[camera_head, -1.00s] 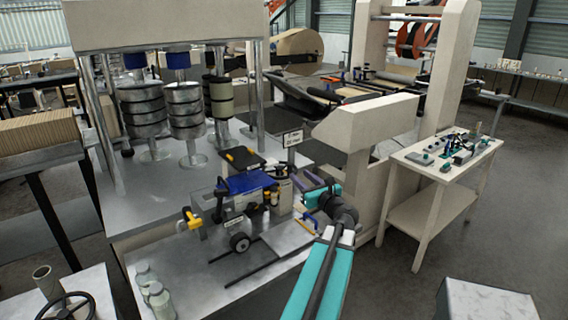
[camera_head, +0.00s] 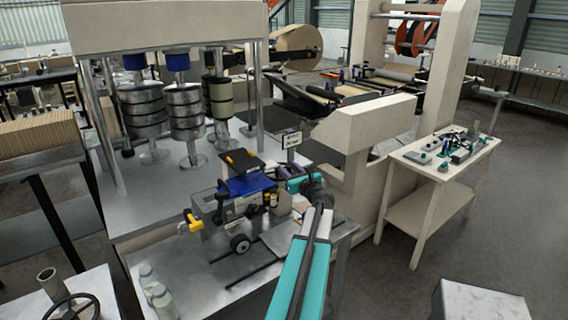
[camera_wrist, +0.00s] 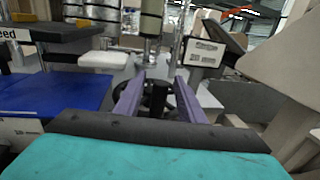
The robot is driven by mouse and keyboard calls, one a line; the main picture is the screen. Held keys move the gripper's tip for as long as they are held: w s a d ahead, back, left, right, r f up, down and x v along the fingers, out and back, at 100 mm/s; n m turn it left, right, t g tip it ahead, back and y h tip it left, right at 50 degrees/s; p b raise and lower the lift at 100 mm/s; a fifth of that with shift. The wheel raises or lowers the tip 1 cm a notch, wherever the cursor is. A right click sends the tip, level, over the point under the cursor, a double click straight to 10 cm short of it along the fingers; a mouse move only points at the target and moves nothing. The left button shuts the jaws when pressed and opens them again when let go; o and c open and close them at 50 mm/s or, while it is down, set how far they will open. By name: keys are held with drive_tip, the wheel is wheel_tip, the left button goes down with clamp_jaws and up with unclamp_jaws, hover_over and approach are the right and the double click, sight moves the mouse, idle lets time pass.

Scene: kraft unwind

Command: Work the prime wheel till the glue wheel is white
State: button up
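My gripper (camera_head: 281,170) is at the right end of the small bench unit with the blue top (camera_head: 246,186). In the wrist view its two purple fingers (camera_wrist: 159,84) stand apart, with a dark upright post (camera_wrist: 158,98) between them and gaps on both sides. A dark spoked handwheel (camera_wrist: 128,98) shows around and behind the post; it may be the prime wheel, but I cannot read a label on it.
A yellow-handled part (camera_head: 191,221) sticks out at the unit's left. A sign (camera_head: 291,139) stands behind my gripper. A cream machine frame (camera_head: 365,125) rises to the right.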

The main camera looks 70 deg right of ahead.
drive_tip(key=shift+p+x, duration=0.3)
drive_tip(key=shift+x, duration=0.95)
clamp_jaws()
